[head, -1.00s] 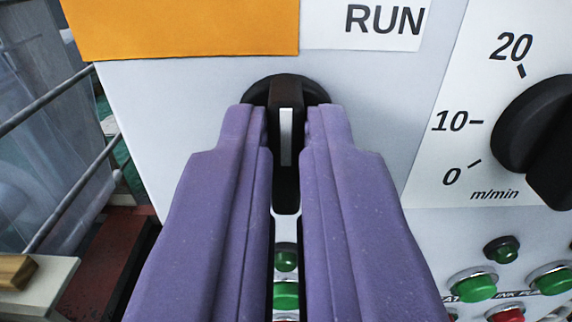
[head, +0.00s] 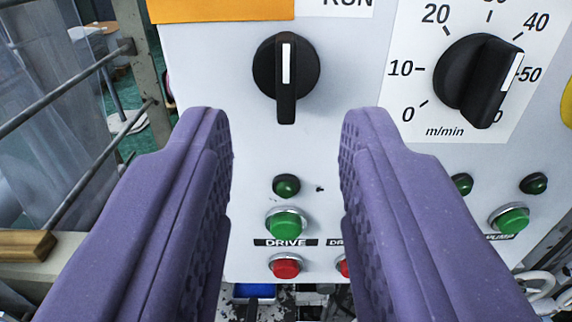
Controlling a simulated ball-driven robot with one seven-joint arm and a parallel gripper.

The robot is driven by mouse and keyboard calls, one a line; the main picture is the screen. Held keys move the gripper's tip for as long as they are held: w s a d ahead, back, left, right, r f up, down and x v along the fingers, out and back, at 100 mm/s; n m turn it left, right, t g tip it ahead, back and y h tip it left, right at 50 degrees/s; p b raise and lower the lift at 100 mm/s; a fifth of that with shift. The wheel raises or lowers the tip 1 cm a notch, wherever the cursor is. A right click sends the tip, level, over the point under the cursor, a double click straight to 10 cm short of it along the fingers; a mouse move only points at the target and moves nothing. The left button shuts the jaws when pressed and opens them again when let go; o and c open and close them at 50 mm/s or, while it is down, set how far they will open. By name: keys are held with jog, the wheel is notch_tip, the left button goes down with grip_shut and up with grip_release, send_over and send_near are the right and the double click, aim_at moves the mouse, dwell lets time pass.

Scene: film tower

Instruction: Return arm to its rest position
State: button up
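My gripper (head: 287,125) shows its two purple fingers spread wide apart, with nothing between them. A black rotary switch (head: 286,75) with a white mark pointing straight up sits on the light grey control panel (head: 330,170), beyond the fingertips and apart from them. The panel shows through the gap between the fingers. The RUN label (head: 347,4) is cut off at the top edge.
A large black speed dial (head: 478,80) marked in m/min is at the right. Below are a green DRIVE button (head: 286,222), a red button (head: 285,266) and other buttons. Metal rails (head: 65,88) and a wooden piece (head: 26,245) are at the left.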

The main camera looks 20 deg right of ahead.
jog(key=shift+v, duration=0.9)
jog(key=s+a+f+n+g+y+b, duration=0.1)
jog(key=s+a+y+b, duration=0.1)
jog(key=a+b, duration=0.5)
jog(key=s+a+f+n+g+y+b, duration=0.1)
jog(key=s+a+b, duration=0.4)
jog(key=b, duration=0.7)
jog(key=a+f+n+y, duration=0.1)
jog(key=a+y, duration=0.1)
jog(key=shift+a, duration=0.3)
